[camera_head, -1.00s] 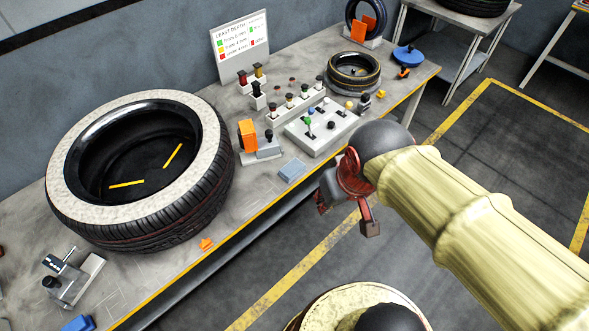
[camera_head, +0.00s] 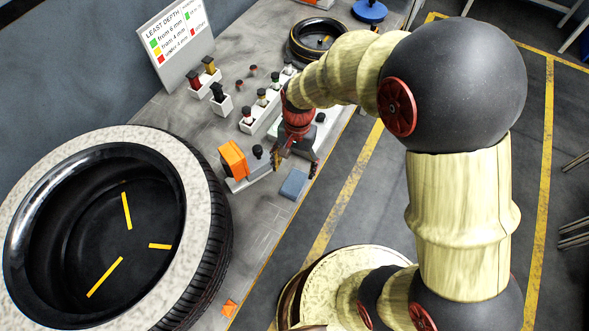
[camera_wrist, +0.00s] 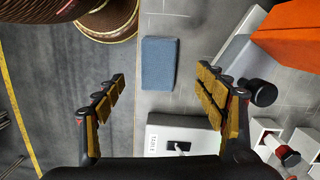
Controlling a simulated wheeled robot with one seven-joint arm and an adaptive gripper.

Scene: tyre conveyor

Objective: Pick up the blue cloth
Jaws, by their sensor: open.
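The blue cloth (camera_head: 293,184) is a small folded grey-blue block lying flat on the bench near its front edge. In the wrist view the cloth (camera_wrist: 159,63) lies ahead of my gripper (camera_wrist: 160,88), roughly centred between the fingers. My gripper is open and empty, its two fingers spread wide. In the head view my gripper (camera_head: 296,166) hangs over the bench just above and behind the cloth. How high it is above the bench is hard to tell.
An orange-topped device (camera_head: 234,160) stands left of the cloth. A white control box (camera_wrist: 178,137) with a lever and several stands with coloured knobs are close by. A large tyre (camera_head: 190,215) fills the bench's near left.

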